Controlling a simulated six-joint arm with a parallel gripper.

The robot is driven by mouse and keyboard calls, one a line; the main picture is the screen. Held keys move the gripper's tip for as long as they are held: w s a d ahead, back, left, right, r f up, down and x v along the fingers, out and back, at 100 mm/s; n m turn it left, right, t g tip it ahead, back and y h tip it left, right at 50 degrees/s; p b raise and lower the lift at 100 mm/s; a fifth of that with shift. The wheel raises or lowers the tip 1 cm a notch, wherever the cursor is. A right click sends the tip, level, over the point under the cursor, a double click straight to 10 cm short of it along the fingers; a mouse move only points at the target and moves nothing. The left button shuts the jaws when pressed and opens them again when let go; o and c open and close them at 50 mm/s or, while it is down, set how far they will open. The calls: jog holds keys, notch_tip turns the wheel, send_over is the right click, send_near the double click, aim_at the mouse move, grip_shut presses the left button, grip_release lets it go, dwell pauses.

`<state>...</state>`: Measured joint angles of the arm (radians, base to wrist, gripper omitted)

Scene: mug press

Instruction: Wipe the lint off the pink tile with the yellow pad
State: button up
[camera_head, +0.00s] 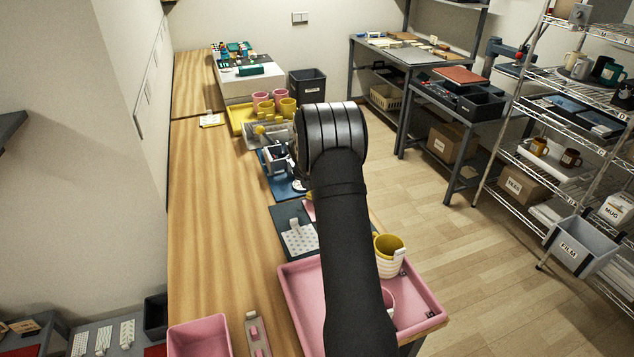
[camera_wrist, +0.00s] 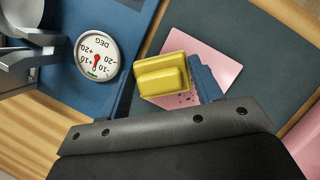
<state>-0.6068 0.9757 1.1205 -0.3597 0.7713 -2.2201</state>
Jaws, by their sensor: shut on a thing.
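The pink tile (camera_wrist: 215,65) lies on a dark mat in the wrist view. Its edge (camera_head: 310,209) shows beside my arm in the head view. The yellow pad (camera_wrist: 162,76), a block with a raised grip, is over the tile's left part in the wrist view. Dark lint specks (camera_wrist: 184,98) show on the tile just below the pad. My gripper (camera_wrist: 165,84) is shut on the pad, with a blue finger at its right side. I cannot tell whether the pad touches the tile.
A press with a round dial (camera_wrist: 97,56) stands on a blue base left of the tile in the wrist view. A patterned white sheet (camera_head: 299,240) lies on the mat. A pink tray (camera_head: 297,290) with a yellow-and-white mug (camera_head: 390,255) is nearby.

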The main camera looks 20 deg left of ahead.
jog(key=shift+s+d+f, duration=0.1)
jog(key=shift+f, duration=0.45)
jog(key=shift+s+d, duration=0.3)
jog(key=shift+c, duration=0.3)
jog(key=shift+s+d, duration=2.15)
jog(key=shift+d, duration=0.1)
jog(key=shift+w+a, duration=2.4)
jog(key=shift+a, duration=0.15)
jog(key=shift+w, duration=0.3)
jog(key=shift+s+d, duration=2.5)
jog(key=shift+d, duration=0.3)
jog(key=shift+w+a+f, duration=0.1)
jog(key=shift+w+a, duration=2.4)
jog(key=shift+a, duration=0.25)
jog(key=shift+r, duration=4.15)
